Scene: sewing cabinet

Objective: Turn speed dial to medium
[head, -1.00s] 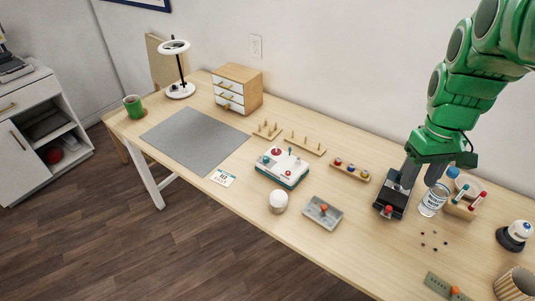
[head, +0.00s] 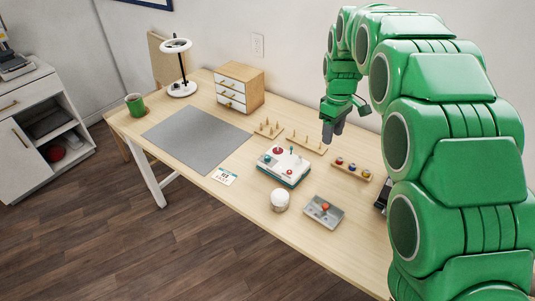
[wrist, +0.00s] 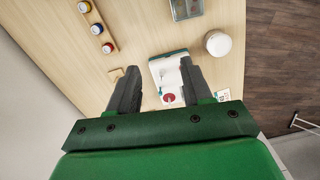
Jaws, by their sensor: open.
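A white machine (head: 284,165) with a teal base stands in the middle of the table. A round red dial (head: 278,150) is on its top, with smaller teal and red knobs beside it. In the wrist view the machine (wrist: 168,62) lies between and beyond my fingers, with the red dial (wrist: 169,97) near the right finger. No markings are readable, and I cannot tell which knob sets speed. My gripper (head: 332,138) is open and empty, pointing down above the table, to the right of and behind the machine. It also shows in the wrist view (wrist: 158,70).
A grey box (head: 324,211) with an orange-red knob and a white round jar (head: 280,200) stand in front of the machine. A spool rack (head: 351,168) is to the right, peg racks (head: 305,142) behind. A grey mat (head: 195,140) lies left. My arm hides the table's right end.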

